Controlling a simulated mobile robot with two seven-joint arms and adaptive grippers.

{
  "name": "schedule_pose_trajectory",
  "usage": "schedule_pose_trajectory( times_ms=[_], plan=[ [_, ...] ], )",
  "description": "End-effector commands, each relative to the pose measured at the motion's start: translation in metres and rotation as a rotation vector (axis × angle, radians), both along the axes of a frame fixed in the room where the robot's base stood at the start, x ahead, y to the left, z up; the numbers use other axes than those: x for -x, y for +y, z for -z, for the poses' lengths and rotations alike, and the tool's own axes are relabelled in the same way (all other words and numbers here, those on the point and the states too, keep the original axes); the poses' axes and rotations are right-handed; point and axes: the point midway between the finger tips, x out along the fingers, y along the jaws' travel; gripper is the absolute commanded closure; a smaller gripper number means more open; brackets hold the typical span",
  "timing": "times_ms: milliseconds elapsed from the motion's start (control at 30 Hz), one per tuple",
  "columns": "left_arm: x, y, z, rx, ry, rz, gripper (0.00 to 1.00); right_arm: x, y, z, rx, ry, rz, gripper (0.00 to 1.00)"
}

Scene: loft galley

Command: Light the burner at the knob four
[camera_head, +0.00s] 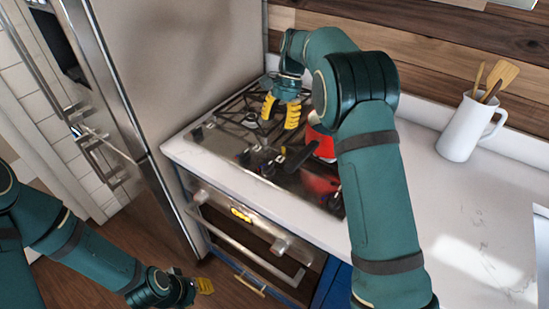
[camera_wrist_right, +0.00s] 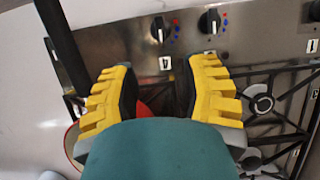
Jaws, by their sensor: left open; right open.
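In the right wrist view, a dark knob (camera_wrist_right: 159,29) sits on the steel panel above a label reading 4 (camera_wrist_right: 165,62). Its light pointer mark stands about upright, and red and blue dots lie to its right. My right gripper (camera_wrist_right: 160,82) is open and empty, with its yellow fingers short of the knob in the picture and the label between them. In the head view, the right gripper (camera_head: 281,112) is over the cooktop (camera_head: 225,145). My left gripper (camera_head: 203,285) is open, low in front of the oven and away from the knobs.
A red pot (camera_head: 322,148) stands on the cooktop, its black handle (camera_head: 295,161) reaching over the front panel near the knobs. A second knob (camera_wrist_right: 210,21) is right of knob four. A white jug (camera_head: 463,130) with wooden utensils stands on the counter at right.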

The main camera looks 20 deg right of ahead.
Motion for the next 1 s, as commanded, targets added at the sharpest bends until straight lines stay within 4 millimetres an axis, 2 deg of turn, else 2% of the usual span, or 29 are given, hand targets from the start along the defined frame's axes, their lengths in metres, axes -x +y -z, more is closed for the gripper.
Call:
schedule_pose_trajectory(
  times_ms=[167,700,1000],
  plan=[
    [0.001,0.0,0.005,0.001,0.004,0.001,0.61,0.004,0.005,0.015,0.0,0.002,-0.002,0.54],
    [0.008,-0.001,0.025,0.004,0.018,0.013,0.61,0.028,0.035,0.106,0.0,0.002,-0.001,0.54],
    [0.009,-0.001,0.028,0.004,0.021,0.016,0.61,0.033,0.042,0.126,0.0,0.0,-0.001,0.54]
  ],
)
